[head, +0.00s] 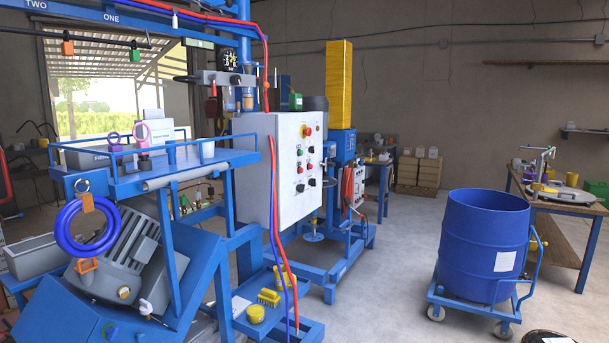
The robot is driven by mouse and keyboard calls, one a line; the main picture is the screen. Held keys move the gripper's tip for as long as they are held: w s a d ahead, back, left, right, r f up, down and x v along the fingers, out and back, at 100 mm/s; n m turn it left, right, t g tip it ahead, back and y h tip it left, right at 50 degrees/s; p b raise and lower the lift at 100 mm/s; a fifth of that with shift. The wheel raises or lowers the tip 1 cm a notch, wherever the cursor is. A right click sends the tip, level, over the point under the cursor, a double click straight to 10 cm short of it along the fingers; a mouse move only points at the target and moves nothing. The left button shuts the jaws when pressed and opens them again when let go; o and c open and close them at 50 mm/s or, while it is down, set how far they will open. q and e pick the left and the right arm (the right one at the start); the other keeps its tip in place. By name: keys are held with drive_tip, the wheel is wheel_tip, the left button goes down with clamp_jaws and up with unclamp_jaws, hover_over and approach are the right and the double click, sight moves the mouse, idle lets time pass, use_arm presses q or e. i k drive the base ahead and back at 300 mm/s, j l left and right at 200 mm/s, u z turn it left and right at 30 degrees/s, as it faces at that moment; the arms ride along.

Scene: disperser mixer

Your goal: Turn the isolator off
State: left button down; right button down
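A grey control cabinet (257,182) stands near the middle of the head view on a blue frame. Near the top of its front face is a red knob on a yellow plate (306,131). Below it are several small green, red and black buttons and knobs (300,170). No label marks any of these as the isolator, and I cannot tell which position any switch is in. Neither of my grippers is in view.
A blue platform with rails (160,170) and a grey motor (122,255) fill the left foreground. Red and blue hoses (279,225) hang before the cabinet. A blue drum (484,240) stands on a wheeled trolley at right. Floor between cabinet and drum (390,270) is clear.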

sight(299, 188)
drive_tip(key=i+l, duration=0.3)
drive_tip(key=i, duration=0.15)
drive_tip(key=i+l+z, duration=0.1)
drive_tip(key=i+l, duration=0.2)
drive_tip(key=i, duration=0.2)
drive_tip(key=i+l, duration=0.25)
drive_tip(key=i, duration=0.2)
